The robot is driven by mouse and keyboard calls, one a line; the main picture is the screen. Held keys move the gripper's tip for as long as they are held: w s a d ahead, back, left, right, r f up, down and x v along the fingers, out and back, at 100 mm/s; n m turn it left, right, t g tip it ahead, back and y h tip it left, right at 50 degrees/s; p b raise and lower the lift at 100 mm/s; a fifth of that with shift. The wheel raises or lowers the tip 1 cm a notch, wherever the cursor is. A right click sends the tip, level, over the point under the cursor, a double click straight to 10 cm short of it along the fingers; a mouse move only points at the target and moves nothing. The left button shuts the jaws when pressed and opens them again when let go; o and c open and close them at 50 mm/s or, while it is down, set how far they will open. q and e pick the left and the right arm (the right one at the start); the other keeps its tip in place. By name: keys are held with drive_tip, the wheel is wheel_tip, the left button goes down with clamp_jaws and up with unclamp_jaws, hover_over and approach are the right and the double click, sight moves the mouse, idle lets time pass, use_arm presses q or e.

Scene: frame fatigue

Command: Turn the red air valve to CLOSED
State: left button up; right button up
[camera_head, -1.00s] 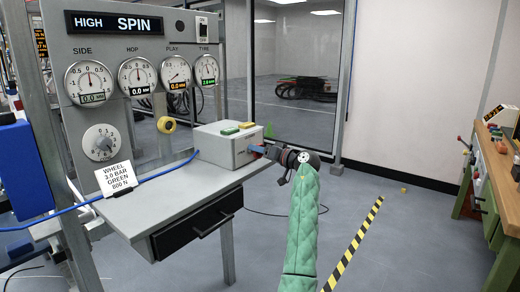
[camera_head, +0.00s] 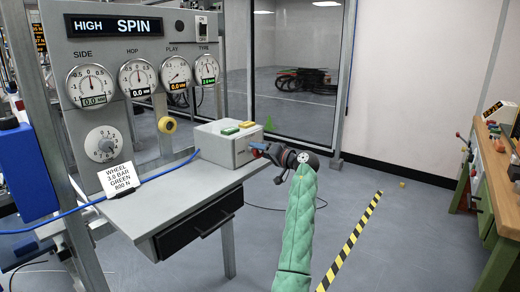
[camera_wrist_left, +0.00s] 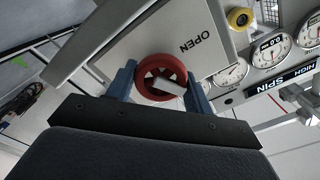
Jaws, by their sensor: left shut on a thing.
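The red air valve (camera_wrist_left: 160,60) is a round spoked handwheel on the side of a grey box (camera_head: 222,148). In the left wrist view it sits between the two blue fingers of my left gripper (camera_head: 258,151), one on each side of its rim. The gripper is shut on it. A pale bar crosses the wheel's lower right part. The word OPEN shows on the box face beside the wheel; no CLOSED label is visible. In the head view the gripper mostly hides the valve. My right gripper is not in view.
The box stands on a grey bench (camera_head: 145,205) with a drawer, below a gauge panel (camera_head: 120,40). A blue hose (camera_head: 135,184) runs across the bench. A green workbench (camera_head: 490,190) stands at the right. Open floor with a striped tape (camera_head: 352,240) lies between.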

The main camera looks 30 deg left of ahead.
use_arm(q)
drive_tip(key=shift+w+r+m+p, duration=0.1)
drive_tip(key=shift+r+m+p, duration=0.05)
drive_tip(key=shift+m+p, duration=0.95)
drive_tip(key=shift+r+m+p, duration=0.15)
drive_tip(key=shift+m+p, duration=0.75)
drive_tip(key=shift+p, duration=0.35)
drive_tip(key=shift+f+m+p, duration=0.25)
drive_tip(key=shift+m+p, duration=0.85)
drive_tip(key=shift+f, duration=0.1)
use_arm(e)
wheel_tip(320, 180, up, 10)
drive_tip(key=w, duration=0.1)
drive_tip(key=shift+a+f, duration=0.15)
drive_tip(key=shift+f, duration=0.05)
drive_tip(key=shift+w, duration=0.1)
use_arm(q)
drive_tip(key=o, duration=1)
drive_tip(key=shift+c, duration=0.2)
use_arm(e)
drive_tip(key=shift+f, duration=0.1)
use_arm(q)
drive_tip(key=shift+d, duration=0.1)
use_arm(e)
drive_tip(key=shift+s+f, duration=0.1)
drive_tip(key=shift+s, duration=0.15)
